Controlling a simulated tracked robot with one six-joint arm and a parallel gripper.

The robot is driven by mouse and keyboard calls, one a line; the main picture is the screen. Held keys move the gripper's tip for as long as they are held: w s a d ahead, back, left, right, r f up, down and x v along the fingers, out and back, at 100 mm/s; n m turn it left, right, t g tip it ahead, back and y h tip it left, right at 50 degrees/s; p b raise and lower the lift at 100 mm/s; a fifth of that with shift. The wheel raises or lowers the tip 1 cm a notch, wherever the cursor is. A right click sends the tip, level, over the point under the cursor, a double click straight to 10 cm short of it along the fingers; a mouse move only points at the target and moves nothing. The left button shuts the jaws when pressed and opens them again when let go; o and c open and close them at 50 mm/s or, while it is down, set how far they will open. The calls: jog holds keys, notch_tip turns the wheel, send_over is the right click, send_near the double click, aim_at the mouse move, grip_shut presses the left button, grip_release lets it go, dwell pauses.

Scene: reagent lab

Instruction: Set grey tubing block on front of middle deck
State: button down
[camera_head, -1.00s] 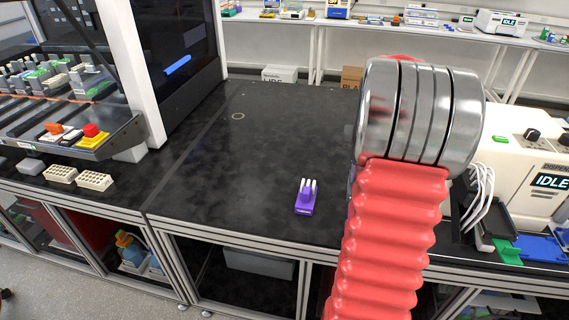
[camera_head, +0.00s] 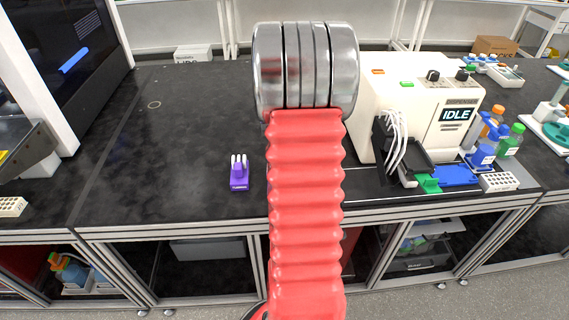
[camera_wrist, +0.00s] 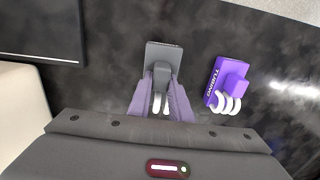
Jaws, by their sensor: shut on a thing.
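In the wrist view my gripper (camera_wrist: 162,98) is shut on the grey tubing block (camera_wrist: 163,54), which has pale tube ends between the fingers. Whether the block touches the surface or hangs above it, I cannot tell. A purple tubing block (camera_wrist: 228,80) with white tubes lies just right of it; in the head view this purple block (camera_head: 239,178) stands near the front edge of the black middle deck (camera_head: 180,130). My red arm hides the gripper and grey block in the head view.
A cream dispenser (camera_head: 375,90) reading IDLE stands right of my arm, with green and blue parts (camera_head: 455,175) at its front. A dark-screened instrument (camera_head: 75,50) stands at the left. The deck left of the purple block is clear.

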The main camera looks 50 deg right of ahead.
jog(key=shift+f, duration=1.85)
jog(key=c, duration=1.6)
grip_release()
jog(key=shift+f, duration=0.1)
notch_tip(320, 180, up, 12)
jog(key=shift+r, duration=0.15)
jog(key=shift+a, duration=0.1)
